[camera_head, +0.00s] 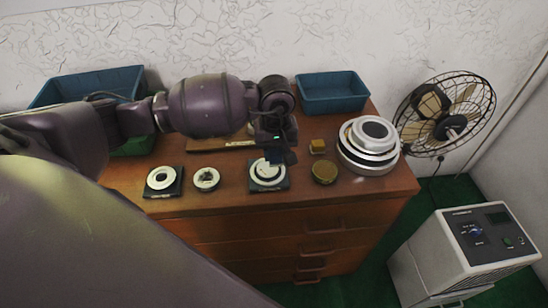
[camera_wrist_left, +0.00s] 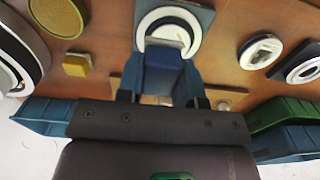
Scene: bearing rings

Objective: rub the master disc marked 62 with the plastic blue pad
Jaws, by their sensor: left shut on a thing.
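My left gripper (camera_head: 280,156) reaches in from the left and points down over a pale ring disc (camera_head: 268,178) on a dark square plate. It is shut on the blue pad (camera_wrist_left: 163,75), whose far end overlaps this disc in the left wrist view (camera_wrist_left: 150,22). I cannot tell whether pad and disc touch. Another pale ring (camera_head: 163,179) on a dark square plate lies to the left, with a round pale disc (camera_head: 206,179) between them. No number is readable, so I cannot tell which is marked 62. My right gripper is not in view.
A brass disc (camera_head: 324,172), a yellow block (camera_head: 318,147) and a silver stepped stack (camera_head: 368,148) stand to the right on the wooden cabinet (camera_head: 225,215). Blue bins (camera_head: 332,95) stand behind. A fan (camera_head: 445,115) and a white machine (camera_head: 470,250) are further right.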

